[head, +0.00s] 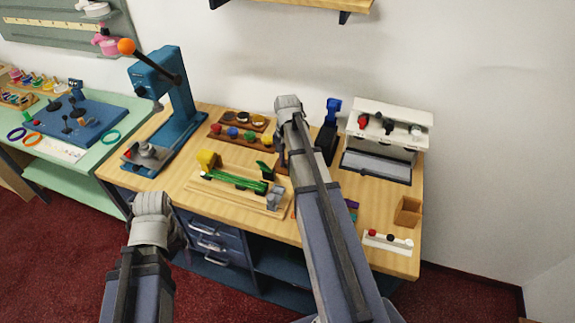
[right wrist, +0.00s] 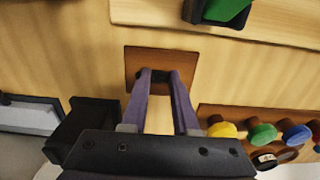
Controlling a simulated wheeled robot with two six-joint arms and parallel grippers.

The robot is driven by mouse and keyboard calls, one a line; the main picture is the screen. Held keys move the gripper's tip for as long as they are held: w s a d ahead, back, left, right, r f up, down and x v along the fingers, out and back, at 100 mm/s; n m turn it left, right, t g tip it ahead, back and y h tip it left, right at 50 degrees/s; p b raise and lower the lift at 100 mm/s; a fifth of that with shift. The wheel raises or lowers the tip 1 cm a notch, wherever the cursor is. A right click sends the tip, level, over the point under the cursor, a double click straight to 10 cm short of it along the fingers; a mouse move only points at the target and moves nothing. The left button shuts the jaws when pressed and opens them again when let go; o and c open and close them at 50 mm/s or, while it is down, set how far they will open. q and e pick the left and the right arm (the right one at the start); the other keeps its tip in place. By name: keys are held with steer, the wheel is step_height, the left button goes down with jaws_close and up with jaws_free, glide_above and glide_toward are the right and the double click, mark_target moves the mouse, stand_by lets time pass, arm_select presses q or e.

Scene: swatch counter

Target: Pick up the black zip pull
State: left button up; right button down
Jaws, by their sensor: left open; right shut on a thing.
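In the right wrist view, my right gripper (right wrist: 159,76) points down at a small brown square pad (right wrist: 134,62) on the wooden counter. My left gripper (head: 174,238) is open, in front of the counter's front edge, away from the pad.
A wooden jig (head: 215,191) with a green zip stands left of my right gripper. A blue press (head: 170,95) stands left, a white machine (head: 385,125) right. A small wooden box (head: 408,211) sits front right.

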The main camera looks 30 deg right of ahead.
arm_select(q)
steer(key=shift+r, duration=0.15)
arm_select(e)
steer(key=shift+r, duration=0.15)
arm_select(q)
step_height(320, 180, up, 10)
steer(key=p, duration=1)
arm_select(e)
step_height(320, 180, up, 10)
